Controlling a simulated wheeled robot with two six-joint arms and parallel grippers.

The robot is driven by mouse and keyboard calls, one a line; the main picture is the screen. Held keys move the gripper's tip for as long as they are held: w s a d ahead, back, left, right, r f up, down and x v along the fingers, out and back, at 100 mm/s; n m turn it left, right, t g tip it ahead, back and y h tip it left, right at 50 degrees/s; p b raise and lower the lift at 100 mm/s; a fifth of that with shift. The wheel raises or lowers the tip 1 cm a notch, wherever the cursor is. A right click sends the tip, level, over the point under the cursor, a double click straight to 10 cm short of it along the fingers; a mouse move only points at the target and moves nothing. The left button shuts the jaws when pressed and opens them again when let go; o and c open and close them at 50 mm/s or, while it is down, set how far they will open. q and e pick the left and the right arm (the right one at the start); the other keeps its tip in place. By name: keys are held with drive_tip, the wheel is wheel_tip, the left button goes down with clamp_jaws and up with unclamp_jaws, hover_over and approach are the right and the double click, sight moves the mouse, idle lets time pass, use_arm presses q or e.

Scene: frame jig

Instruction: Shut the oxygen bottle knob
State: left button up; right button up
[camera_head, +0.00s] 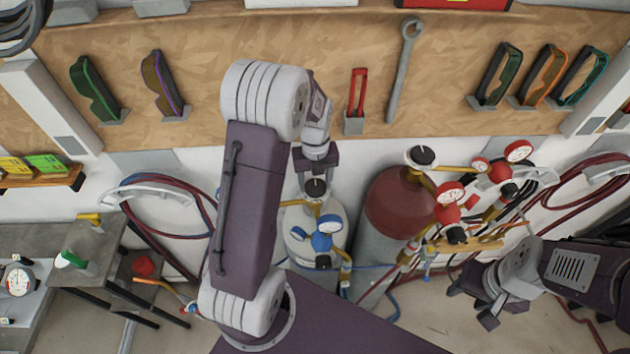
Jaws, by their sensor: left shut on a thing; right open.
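The oxygen bottle (294,222) is the pale one with blue gauges (323,240), standing upright below the middle of the wall. Its black knob (317,188) is on top. My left gripper (318,178) comes down from above and is shut on the knob. The fingers partly cover the knob, and its turn position cannot be told. My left arm hides the bottle's left side. My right gripper (470,306) is open and empty at the lower right, apart from both bottles.
A dark red bottle (392,205) with red gauges and its own black knob stands close on the right. Hoses (390,290) run around the bottles. A metal table (90,245) is at left. Goggles, a wrench and a red tool hang on the wooden board (280,40).

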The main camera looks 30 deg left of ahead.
sight(315, 186)
use_arm(q)
drive_tip(key=o, duration=1.4)
drive_tip(key=shift+s+d+f, duration=0.1)
drive_tip(key=shift+s, duration=0.05)
drive_tip(key=shift+r, duration=0.3)
wheel_tip(315, 186, up, 9)
drive_tip(key=shift+f+b, duration=0.2)
drive_tip(key=shift+b, duration=0.4)
